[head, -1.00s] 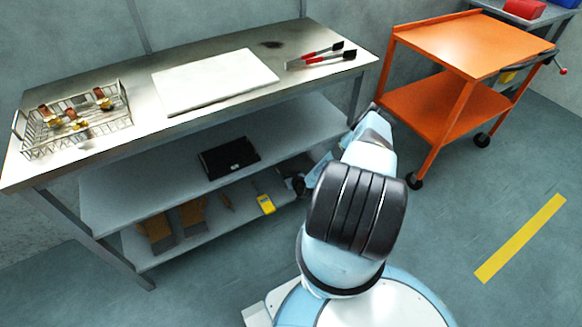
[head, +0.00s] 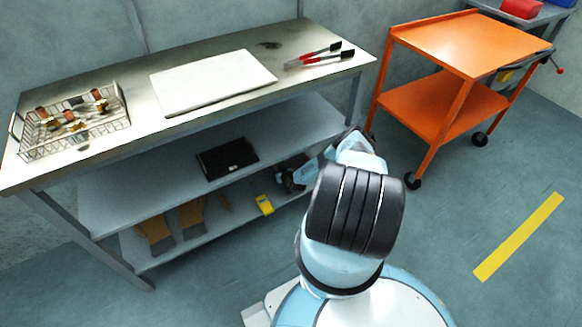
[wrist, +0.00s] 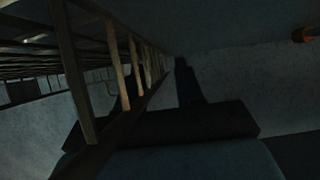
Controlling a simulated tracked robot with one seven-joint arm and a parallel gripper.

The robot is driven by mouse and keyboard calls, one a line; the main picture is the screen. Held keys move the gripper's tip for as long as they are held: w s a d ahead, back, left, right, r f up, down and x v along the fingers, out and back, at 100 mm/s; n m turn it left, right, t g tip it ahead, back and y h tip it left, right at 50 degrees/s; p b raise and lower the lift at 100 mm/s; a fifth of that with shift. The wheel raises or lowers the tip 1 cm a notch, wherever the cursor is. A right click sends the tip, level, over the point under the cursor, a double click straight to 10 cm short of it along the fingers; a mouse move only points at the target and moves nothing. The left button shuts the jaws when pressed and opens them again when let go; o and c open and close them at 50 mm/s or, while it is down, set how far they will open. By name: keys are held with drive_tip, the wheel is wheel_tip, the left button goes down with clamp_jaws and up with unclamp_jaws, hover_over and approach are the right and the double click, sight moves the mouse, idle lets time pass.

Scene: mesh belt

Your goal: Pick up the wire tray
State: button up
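The wire tray (head: 72,143) sits on the left end of the metal workbench in the head view. It is an open wire basket with several brass-and-brown fittings (head: 75,125) in it. My gripper (head: 284,179) is low, in front of the bench's right-hand lower shelves, well below and right of the tray. It is small, dark and partly hidden by my arm, so its opening cannot be read. In the wrist view, a dark barred structure (wrist: 125,75) runs close by on the left; I cannot tell whether it is the tray.
The shelves below hold a black flat case (head: 228,158), gloves (head: 155,235) and a yellow device (head: 264,204). An orange cart (head: 470,45) stands right. Floor between is clear.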

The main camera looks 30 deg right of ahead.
drive_tip(key=shift+w, duration=0.1)
drive_tip(key=shift+c, duration=0.4)
clamp_jaws()
